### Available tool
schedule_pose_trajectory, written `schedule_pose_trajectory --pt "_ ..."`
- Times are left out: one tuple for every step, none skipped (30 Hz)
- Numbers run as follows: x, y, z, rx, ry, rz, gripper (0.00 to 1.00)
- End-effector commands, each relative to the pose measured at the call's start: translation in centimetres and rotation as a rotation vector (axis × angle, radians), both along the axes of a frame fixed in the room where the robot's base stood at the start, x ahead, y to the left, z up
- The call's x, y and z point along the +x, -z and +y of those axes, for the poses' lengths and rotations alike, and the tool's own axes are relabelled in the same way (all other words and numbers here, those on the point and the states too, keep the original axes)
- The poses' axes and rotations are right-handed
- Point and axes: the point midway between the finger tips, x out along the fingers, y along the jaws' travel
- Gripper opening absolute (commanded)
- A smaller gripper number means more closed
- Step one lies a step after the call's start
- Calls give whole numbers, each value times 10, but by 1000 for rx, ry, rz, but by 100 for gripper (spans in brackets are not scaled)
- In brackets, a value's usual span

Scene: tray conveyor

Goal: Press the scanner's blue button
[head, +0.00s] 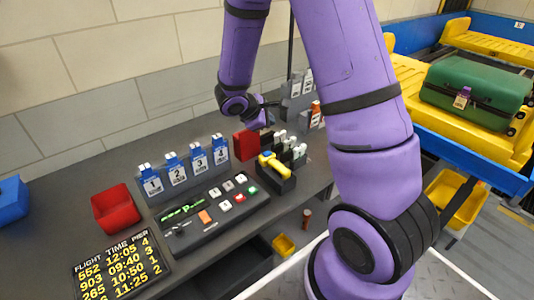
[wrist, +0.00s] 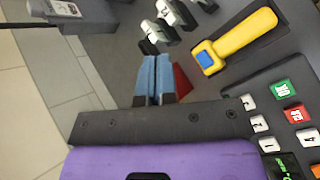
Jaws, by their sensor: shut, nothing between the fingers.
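The yellow scanner (head: 275,165) lies on a dark stand on the counter, to the right of the keypad. Its blue button (wrist: 206,57) is on the wide end of the scanner (wrist: 243,39) in the wrist view, facing up. My gripper (wrist: 154,72) is shut and empty, its blue fingertips pressed together. In the wrist view the fingertips are to the left of the button and apart from it. In the head view the fingertips are hard to make out near the red box.
A red box (head: 246,145) stands behind the scanner and shows partly behind my fingers. Several stamps stand close by the scanner. The keypad console (head: 215,212), blue tag rack, red tray (head: 115,207) and flight board (head: 121,268) lie left. A green suitcase (head: 473,90) sits right.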

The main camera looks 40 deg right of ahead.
Motion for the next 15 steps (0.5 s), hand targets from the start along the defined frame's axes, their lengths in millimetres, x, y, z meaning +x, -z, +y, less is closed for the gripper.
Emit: schedule_pose_trajectory --pt "1 4 0 -2 -8 6 0" --pt "2 5 0 -3 -11 7 0" --pt "2 6 0 -4 -13 9 0" --pt "2 6 0 -4 -14 10 0" --pt "2 6 0 -5 -15 10 0" --pt "2 7 0 -5 -15 10 0" --pt "2 6 0 -5 -15 10 0" --pt "2 6 0 -5 -15 10 0" --pt "2 6 0 -5 -15 10 0" --pt "2 6 0 -5 -15 10 0" --pt "2 6 0 -5 -15 10 0" --pt "2 6 0 -5 -15 10 0" --pt "2 6 0 -5 -15 10 0" --pt "2 7 0 -5 -15 10 0" --pt "2 8 0 -4 -15 10 0"
